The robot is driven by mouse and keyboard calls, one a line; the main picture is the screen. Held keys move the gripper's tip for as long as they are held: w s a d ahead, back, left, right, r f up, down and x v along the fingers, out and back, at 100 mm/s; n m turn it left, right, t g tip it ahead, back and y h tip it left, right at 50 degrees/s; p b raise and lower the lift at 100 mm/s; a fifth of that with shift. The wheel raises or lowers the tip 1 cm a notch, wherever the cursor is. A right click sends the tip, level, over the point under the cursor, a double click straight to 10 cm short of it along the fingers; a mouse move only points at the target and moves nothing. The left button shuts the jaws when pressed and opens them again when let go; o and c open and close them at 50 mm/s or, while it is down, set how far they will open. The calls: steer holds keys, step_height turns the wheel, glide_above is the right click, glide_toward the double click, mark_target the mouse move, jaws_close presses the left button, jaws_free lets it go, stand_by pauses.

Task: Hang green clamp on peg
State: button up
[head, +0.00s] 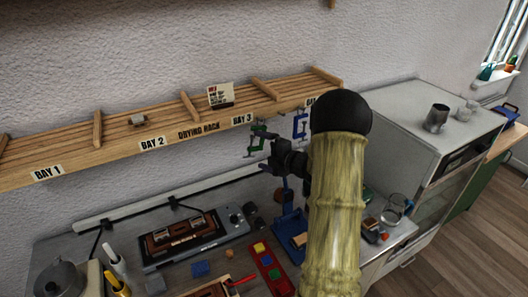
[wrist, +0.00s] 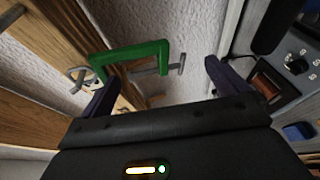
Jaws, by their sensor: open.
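The green clamp (head: 258,134) is a C-shaped frame with grey metal parts. In the head view it is at the front edge of the drying rack (head: 180,131), below the BAY 3 label. In the wrist view the green clamp (wrist: 132,56) lies just beyond my fingertips, nearer the left finger. My gripper (head: 270,154) is open; its two dark fingers are spread wide in the wrist view (wrist: 160,75). I cannot tell whether the left finger touches the clamp. The peg cannot be clearly made out, nor whether the clamp rests on it.
A blue clamp (head: 300,124) hangs to the right, near my arm. Below are a workbench with a black and brown device (head: 185,233), a red tray (head: 270,268) and small blocks. A grey cabinet (head: 420,118) stands right. My arm hides part of the bench.

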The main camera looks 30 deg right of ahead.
steer(key=b+v, duration=0.6)
steer(key=v, duration=1.1)
steer(key=shift+s, duration=0.25)
steer(key=shift+w+f, duration=0.1)
steer(key=w+a+f+m+g+h, duration=0.35)
steer(key=a+m+h, duration=0.4)
steer(key=m, duration=0.45)
steer(key=s+a+f+m+g+y, duration=0.1)
steer(key=s+a+f+m+g, duration=0.3)
steer(key=s+a, duration=0.3)
steer(key=s+a+f+m+g, duration=0.3)
steer(key=s+a+m+g, duration=0.1)
steer(key=s+a, duration=0.4)
steer(key=shift+s+a+f+m+y, duration=0.35)
steer(key=shift+a+m, duration=0.25)
steer(key=shift+m, duration=0.2)
